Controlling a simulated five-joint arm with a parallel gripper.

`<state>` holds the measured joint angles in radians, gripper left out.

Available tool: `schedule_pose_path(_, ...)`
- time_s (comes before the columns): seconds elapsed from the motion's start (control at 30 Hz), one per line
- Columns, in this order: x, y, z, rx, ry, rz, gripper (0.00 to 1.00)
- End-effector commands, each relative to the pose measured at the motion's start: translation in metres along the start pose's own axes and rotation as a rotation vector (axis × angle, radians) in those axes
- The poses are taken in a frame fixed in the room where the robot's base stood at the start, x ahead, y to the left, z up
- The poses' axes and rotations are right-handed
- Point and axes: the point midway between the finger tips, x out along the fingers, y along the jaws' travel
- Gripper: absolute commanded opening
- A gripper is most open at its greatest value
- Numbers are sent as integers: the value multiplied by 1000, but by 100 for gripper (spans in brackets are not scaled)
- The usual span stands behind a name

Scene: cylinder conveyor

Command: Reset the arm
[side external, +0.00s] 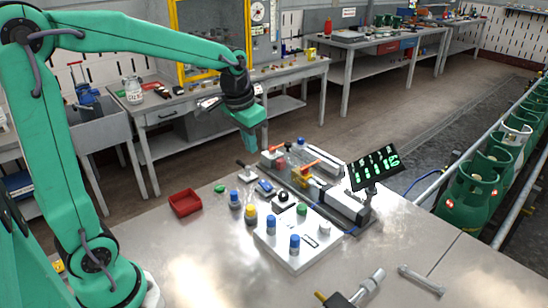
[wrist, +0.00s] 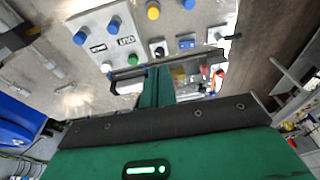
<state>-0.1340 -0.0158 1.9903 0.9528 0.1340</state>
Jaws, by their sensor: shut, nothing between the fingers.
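My green arm reaches in from the left in the side external view. My gripper (side external: 254,146) hangs pointing down at the far edge of the metal table (side external: 185,250), behind and left of the mechanism with orange levers (side external: 290,165). In the wrist view my gripper (wrist: 157,86) shows as green fingers close together, with nothing held. Beyond them are the white button panel (wrist: 105,35) and part of the mechanism. The height of the fingertips above the table is hard to tell.
On the table are a red tray (side external: 185,203), the white button panel (side external: 297,238), a digital display (side external: 374,168) and a wrench (side external: 421,282). Green gas cylinders (side external: 468,190) stand in a row on the conveyor at right. The table's left front is clear.

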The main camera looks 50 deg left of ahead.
Motion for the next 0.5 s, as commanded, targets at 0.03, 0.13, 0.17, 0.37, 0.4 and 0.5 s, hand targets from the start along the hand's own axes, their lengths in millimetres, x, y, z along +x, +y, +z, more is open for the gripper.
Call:
schedule_pose_path(0.03,-8,4,8,2,17,0,0)
schedule_pose_path(0.13,-20,11,22,1,47,-1,0)
schedule_pose_path(0.17,-24,13,27,1,55,-1,0)
schedule_pose_path(0.37,-42,25,58,0,112,2,0)
schedule_pose_path(0.4,-45,27,65,-1,122,3,0)
schedule_pose_path(0.5,-51,32,81,-1,150,6,0)
